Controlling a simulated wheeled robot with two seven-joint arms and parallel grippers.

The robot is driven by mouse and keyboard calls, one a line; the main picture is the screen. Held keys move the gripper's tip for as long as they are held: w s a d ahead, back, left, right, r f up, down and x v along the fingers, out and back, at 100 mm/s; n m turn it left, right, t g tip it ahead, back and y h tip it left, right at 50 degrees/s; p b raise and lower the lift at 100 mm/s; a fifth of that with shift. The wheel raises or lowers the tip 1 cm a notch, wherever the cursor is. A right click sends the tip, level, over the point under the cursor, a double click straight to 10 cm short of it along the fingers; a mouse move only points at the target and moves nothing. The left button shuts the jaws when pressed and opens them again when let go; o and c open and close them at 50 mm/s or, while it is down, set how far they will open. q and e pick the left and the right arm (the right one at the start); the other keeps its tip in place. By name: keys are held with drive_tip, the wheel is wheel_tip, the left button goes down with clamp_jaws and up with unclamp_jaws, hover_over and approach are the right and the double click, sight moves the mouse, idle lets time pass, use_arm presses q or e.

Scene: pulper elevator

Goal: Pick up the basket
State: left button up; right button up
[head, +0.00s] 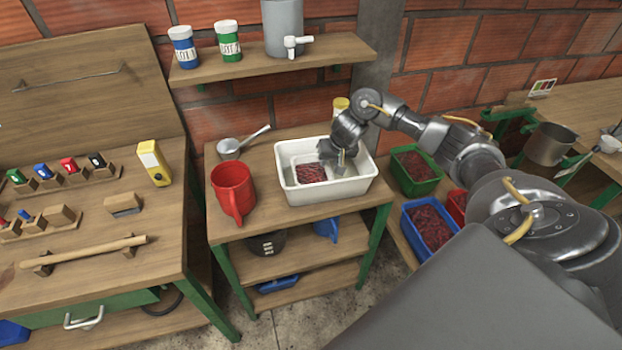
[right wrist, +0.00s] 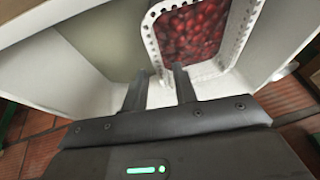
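The basket (head: 297,160) is a small white perforated container holding dark red cherries (head: 311,173). It sits inside a white rectangular tub (head: 340,190) on the middle wooden stand. My right gripper (head: 341,163) reaches down into the tub at the basket's right side. In the right wrist view, the basket's perforated rim (right wrist: 153,42) lies just beyond the fingers. My right gripper's two fingers (right wrist: 158,80) are apart, close to the basket's near corner. Whether they touch the rim or straddle it, I cannot tell. My left gripper is not in view.
A red jug (head: 232,190) and a metal scoop (head: 240,143) stand left of the tub. Green (head: 416,168) and blue (head: 431,226) crates of cherries are at the right. A shelf (head: 275,62) with jars is above. A workbench (head: 100,220) is at the left.

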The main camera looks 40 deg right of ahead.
sight(326, 171)
drive_tip(key=shift+w+d+f, duration=0.1)
drive_tip(key=shift+f, duration=0.3)
drive_tip(key=x, duration=0.4)
drive_tip(key=shift+w+f, duration=0.1)
drive_tip(key=shift+f, duration=0.3)
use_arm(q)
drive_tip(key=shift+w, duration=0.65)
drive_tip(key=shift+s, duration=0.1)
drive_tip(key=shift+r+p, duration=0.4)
use_arm(e)
drive_tip(key=shift+f, duration=0.25)
clamp_jaws()
